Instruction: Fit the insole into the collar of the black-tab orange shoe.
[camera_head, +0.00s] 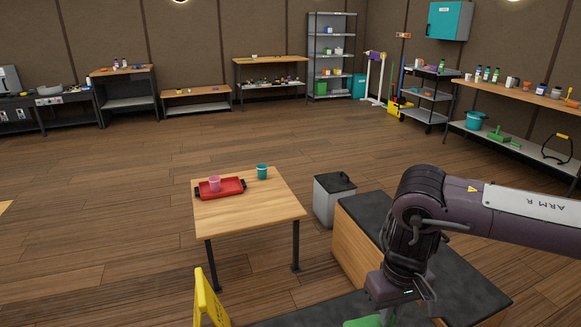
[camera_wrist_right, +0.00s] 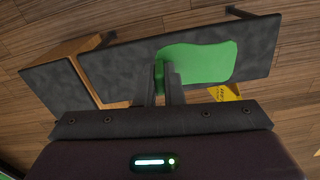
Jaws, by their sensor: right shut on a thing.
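My right gripper (camera_head: 386,318) hangs at the bottom of the head view, over the dark-topped bench. It is shut on a flat green piece (camera_head: 362,322) with rounded corners. In the right wrist view the fingers (camera_wrist_right: 168,85) grip the near left edge of the green piece (camera_wrist_right: 205,62), which extends to the right over the dark bench top. I cannot tell for sure that this piece is the insole. No orange shoe or black tab can be made out in either view. My left gripper is not in view.
The L-shaped bench (camera_head: 455,270) has a dark top. A yellow folding sign (camera_head: 207,302) stands beside it. A grey bin (camera_head: 333,205) stands behind. Open floor lies beyond.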

